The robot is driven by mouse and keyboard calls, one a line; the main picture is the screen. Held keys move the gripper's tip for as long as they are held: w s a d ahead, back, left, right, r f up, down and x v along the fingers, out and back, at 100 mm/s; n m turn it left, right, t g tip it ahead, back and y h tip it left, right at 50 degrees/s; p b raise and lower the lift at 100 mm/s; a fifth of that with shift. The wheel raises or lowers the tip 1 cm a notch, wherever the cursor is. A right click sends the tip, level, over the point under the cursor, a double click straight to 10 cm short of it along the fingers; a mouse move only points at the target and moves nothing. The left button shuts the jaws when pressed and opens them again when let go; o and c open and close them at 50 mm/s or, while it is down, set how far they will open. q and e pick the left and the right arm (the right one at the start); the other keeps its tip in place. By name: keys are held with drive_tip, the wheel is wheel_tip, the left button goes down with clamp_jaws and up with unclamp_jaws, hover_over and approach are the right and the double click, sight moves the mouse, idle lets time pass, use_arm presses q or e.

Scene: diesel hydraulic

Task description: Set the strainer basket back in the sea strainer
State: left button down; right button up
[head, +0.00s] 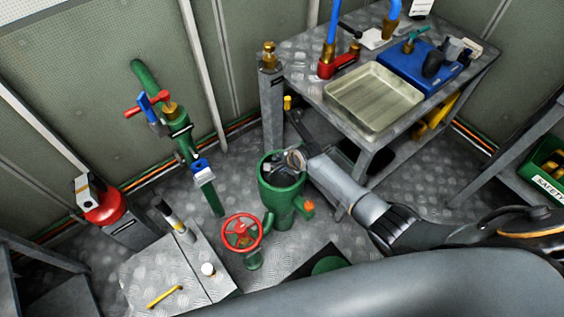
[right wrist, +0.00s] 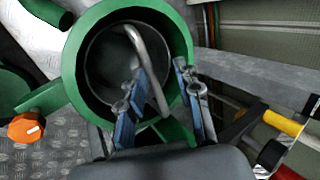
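The green sea strainer (head: 284,208) stands open-topped on the floor in the middle of the head view. In the right wrist view I look down into the strainer (right wrist: 181,40). The round grey strainer basket (right wrist: 100,62) is inside it, with its bent handle (right wrist: 150,65) rising toward me. My right gripper (head: 294,160) reaches into the strainer's mouth from the right. In the wrist view the gripper's (right wrist: 158,100) blue-padded fingers are spread apart, with the handle between them, closer to the left finger. Whether it touches that finger is unclear. My left gripper is not in view.
A red handwheel valve (head: 242,232) stands left of the strainer, and an orange knob (head: 308,206) projects at its right. A metal bench (head: 300,52) with an empty tray (head: 373,97) stands behind. A low plate-topped box (head: 150,265) is at lower left.

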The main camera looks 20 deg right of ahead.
drive_tip(key=v, duration=0.8)
drive_tip(key=shift+w, duration=0.1)
idle(0.6)
